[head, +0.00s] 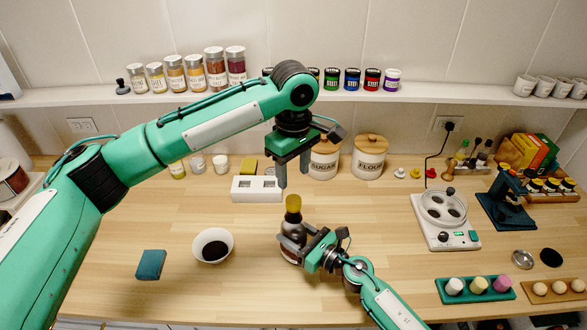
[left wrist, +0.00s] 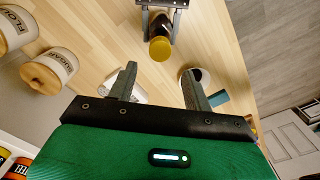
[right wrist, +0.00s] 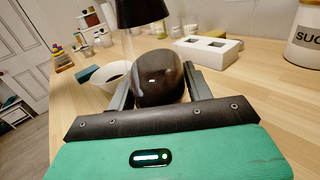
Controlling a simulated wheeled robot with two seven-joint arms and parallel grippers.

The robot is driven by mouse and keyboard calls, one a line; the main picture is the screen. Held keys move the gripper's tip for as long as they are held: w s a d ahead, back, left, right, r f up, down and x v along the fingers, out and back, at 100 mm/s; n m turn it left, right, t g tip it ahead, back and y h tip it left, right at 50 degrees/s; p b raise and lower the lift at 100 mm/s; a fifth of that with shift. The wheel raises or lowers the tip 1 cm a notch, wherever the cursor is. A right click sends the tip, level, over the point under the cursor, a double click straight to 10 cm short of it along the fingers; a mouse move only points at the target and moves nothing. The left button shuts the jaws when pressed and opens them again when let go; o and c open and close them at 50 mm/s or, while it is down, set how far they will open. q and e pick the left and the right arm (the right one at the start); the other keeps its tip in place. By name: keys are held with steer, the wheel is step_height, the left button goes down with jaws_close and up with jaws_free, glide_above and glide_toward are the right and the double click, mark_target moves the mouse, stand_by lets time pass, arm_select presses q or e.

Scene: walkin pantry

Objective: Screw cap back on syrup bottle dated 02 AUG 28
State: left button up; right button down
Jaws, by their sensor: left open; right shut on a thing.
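A dark syrup bottle (head: 291,229) stands upright on the wooden counter, with a yellow cap (head: 293,202) at its top. Whether the cap is fully seated cannot be told, and no date is readable. My right gripper (head: 304,244) is shut on the bottle's body from the right. The bottle (right wrist: 158,80) fills the space between its fingers in the right wrist view. My left gripper (head: 294,180) is open, pointing down just above the cap, not touching it. In the left wrist view the cap (left wrist: 160,48) shows beyond the open, empty fingers (left wrist: 160,85).
A white bowl of dark liquid (head: 212,245) and a teal block (head: 151,264) stand left of the bottle. Behind are a white two-hole block (head: 246,196) and the sugar (head: 324,160) and flour (head: 369,158) jars. The counter's front middle is clear.

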mark_target(293, 199)
arm_select(q)
steer(key=shift+f, duration=4)
steer(key=shift+c, duration=0.2)
